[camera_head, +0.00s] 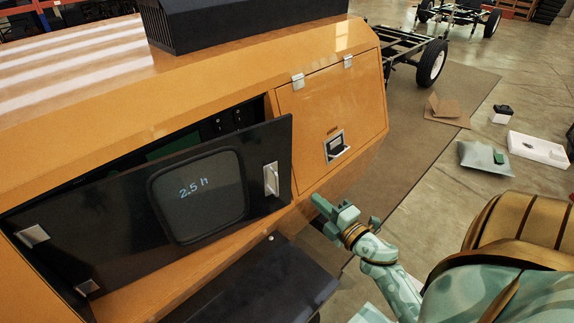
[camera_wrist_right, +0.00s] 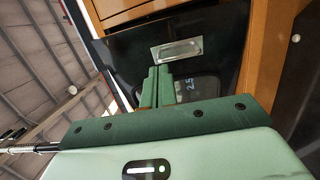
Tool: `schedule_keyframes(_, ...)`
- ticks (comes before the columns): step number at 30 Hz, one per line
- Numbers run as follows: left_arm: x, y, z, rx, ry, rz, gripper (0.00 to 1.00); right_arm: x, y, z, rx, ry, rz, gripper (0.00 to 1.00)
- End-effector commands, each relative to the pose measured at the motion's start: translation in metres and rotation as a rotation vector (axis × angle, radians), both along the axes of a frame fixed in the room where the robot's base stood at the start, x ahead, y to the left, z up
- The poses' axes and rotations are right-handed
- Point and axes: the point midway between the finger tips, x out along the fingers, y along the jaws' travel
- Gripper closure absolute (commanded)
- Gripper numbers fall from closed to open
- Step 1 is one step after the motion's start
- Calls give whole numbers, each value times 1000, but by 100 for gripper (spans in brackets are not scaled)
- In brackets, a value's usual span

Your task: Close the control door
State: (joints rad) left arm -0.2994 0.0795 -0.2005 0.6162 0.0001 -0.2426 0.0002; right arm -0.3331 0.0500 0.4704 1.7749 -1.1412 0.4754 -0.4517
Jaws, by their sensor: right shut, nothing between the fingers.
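The control door (camera_head: 115,217) is a black panel with a dark window marked "2.5", on the side of the orange machine (camera_head: 225,65). It stands partly open, its top edge tilted out from the opening, with dark control parts visible behind. A silver recessed handle (camera_head: 271,180) sits near its right end. My right gripper (camera_head: 318,203) is shut and empty, just right of and below the door's right end. In the right wrist view my shut fingers (camera_wrist_right: 157,82) point at the black door (camera_wrist_right: 222,57), just below its silver handle (camera_wrist_right: 177,50). I cannot tell whether they touch it. My left gripper is not in view.
A closed orange door (camera_head: 335,105) with a black latch is right of the control door. A dark step-like part (camera_head: 245,285) lies below. Cardboard (camera_head: 445,105), a grey bag (camera_head: 483,157) and a white tray (camera_head: 538,149) lie on the floor at right.

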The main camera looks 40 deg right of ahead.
Motion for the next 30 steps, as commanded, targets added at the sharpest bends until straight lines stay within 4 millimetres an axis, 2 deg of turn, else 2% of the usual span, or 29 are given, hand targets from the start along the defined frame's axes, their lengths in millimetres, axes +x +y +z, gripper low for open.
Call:
schedule_keyframes(4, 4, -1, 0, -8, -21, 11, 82, 3, -11, -6, -24, 31, -55, 100)
schedule_keyframes(8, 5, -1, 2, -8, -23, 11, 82, 17, -12, -5, -23, 30, -55, 100)
schedule_keyframes(21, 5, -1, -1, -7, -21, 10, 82, 107, -23, -6, -22, 30, -54, 100)
schedule_keyframes(25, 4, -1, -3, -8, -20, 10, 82, 125, -25, -7, -21, 31, -53, 100)
schedule_keyframes(30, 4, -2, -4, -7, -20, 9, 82, 137, -26, -7, -22, 32, -52, 100)
